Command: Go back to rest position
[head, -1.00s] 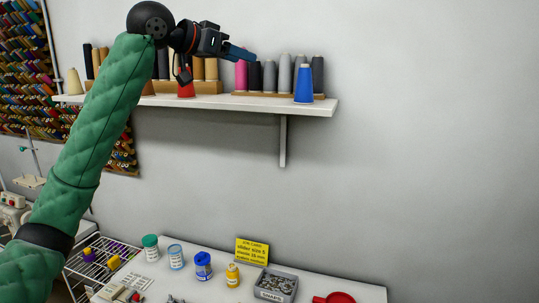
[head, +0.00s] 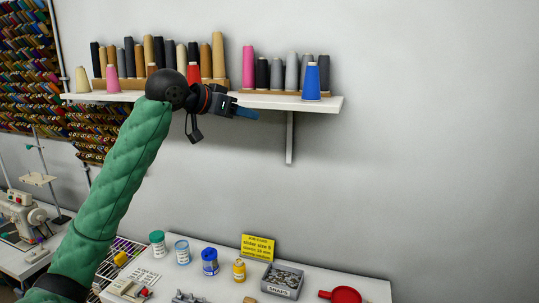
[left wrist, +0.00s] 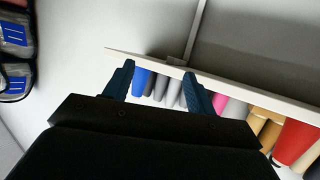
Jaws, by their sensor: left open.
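My left gripper (head: 248,113) is in front of the front edge of the wall shelf (head: 280,102), pointing right. In the left wrist view its two blue fingers (left wrist: 158,82) are spread apart with nothing held between them. The shelf edge and the thread cones show beyond the fingers in that view. My left arm, in a green quilted sleeve, reaches up from the lower left. My right gripper is in neither current view.
Thread cones stand on the shelf, among them a blue cone (head: 311,82), a pink cone (head: 248,66) and a red cone (head: 194,73). The wall at right is bare.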

